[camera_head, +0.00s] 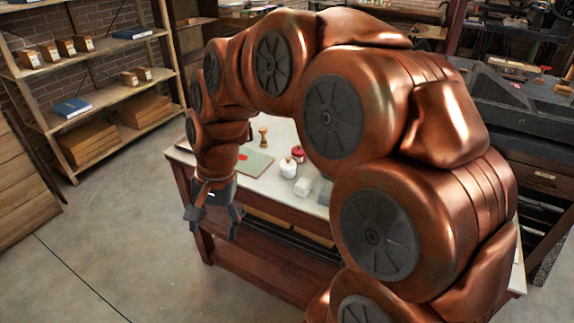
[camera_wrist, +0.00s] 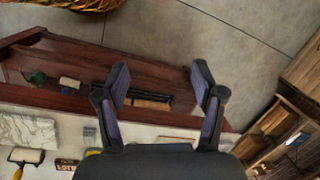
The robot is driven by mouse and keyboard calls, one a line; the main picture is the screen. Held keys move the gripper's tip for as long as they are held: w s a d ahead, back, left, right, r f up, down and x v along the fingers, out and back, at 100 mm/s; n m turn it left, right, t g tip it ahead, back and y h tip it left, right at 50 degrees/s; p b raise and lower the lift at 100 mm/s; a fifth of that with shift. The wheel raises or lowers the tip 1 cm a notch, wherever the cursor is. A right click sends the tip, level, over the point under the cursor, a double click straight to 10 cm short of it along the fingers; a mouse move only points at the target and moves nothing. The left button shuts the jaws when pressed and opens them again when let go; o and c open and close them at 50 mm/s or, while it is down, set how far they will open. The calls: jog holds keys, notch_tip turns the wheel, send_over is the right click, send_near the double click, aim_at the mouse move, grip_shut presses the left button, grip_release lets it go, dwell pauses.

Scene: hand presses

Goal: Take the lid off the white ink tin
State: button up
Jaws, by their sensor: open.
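The white ink tin (camera_head: 288,169) stands upright on the pale worktop of the table (camera_head: 262,184), with its lid seemingly on; the detail is too small to be sure. A red tin (camera_head: 297,153) stands just behind it. My gripper (camera_head: 213,213) is open and empty, pointing down in front of the table's left end, well left of the white tin and apart from it. In the wrist view my open fingers (camera_wrist: 160,82) show over the table's front edge and dark red lower shelf (camera_wrist: 60,62). I cannot make out the white tin there.
A small grey block (camera_head: 303,187) is close in front. A roller (camera_wrist: 26,155) and marbled slab (camera_wrist: 28,130) show in the wrist view. The floor at left is clear.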

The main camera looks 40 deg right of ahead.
jog(key=w+d+f+m+t+b, duration=0.1)
jog(key=w+d+m+t, duration=0.1)
jog(key=w+d+m, duration=0.6)
jog(key=m+t+h+b, duration=0.2)
jog(key=m+t+b, duration=0.1)
jog(key=m, duration=1.4)
send_near(290, 164)
jog(key=shift+w+r+p+x, duration=0.1)
jog(key=shift+w+p+x, duration=0.2)
jog(key=shift+x, duration=1)
jog(key=shift+w+r+p+x, duration=0.1)
jog(key=shift+p+x, duration=0.25)
jog(key=shift+x, duration=0.95)
jog(key=shift+w+r+p+x, duration=0.15)
jog(key=shift+p+x, duration=0.2)
jog(key=shift+x, duration=0.95)
jog(key=shift+s+f, duration=0.1)
jog(key=c, duration=1.1)
